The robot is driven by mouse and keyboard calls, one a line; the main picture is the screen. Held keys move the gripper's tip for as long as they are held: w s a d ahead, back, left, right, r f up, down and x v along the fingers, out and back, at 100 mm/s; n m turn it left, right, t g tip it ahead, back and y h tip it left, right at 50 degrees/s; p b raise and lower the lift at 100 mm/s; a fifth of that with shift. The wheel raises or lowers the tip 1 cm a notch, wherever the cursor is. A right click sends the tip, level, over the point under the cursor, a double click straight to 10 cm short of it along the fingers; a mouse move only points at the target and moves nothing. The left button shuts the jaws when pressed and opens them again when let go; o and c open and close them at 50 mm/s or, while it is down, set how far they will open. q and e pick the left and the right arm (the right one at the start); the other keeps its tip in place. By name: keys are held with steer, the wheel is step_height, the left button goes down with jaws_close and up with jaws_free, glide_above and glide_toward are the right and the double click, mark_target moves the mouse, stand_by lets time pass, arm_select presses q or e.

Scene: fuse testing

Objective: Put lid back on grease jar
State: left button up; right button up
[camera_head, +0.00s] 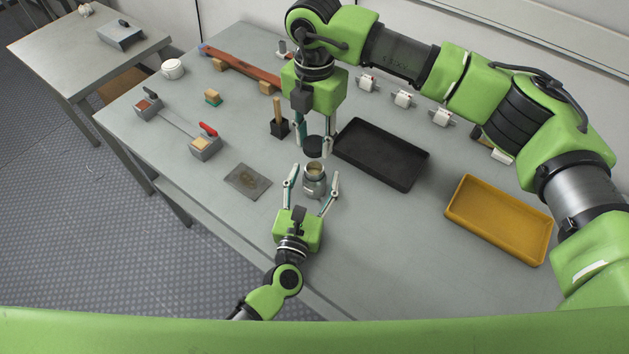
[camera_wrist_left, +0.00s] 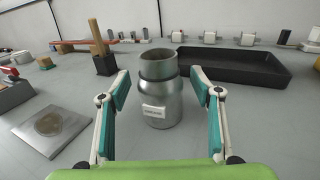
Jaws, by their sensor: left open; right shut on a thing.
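The grease jar (camera_head: 315,184) is a grey metal jar standing upright and uncovered on the table, with pale contents showing in its mouth. It also shows in the left wrist view (camera_wrist_left: 160,95), with a white label on its front. The black lid (camera_head: 314,147) is held by my right gripper (camera_head: 314,145) above and just behind the jar's mouth, apart from it. My left gripper (camera_head: 312,190) is open, its fingers on either side of the jar. In the left wrist view the fingers (camera_wrist_left: 160,100) stand clear of the jar.
A black tray (camera_head: 381,150) is right of the jar and a yellow tray (camera_head: 500,218) farther right. A grey plate (camera_head: 247,181) lies to the left. A black holder with a wooden handle (camera_head: 278,118) stands behind. The table front is mostly clear.

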arm_select(q)
jaws_close()
arm_select(e)
glide_above(314, 163)
steer(key=s, duration=0.2)
steer(key=shift+w+f, duration=0.1)
steer(key=shift+f, duration=2.4)
steer(key=shift+f, duration=0.9)
steer(key=shift+f, duration=0.55)
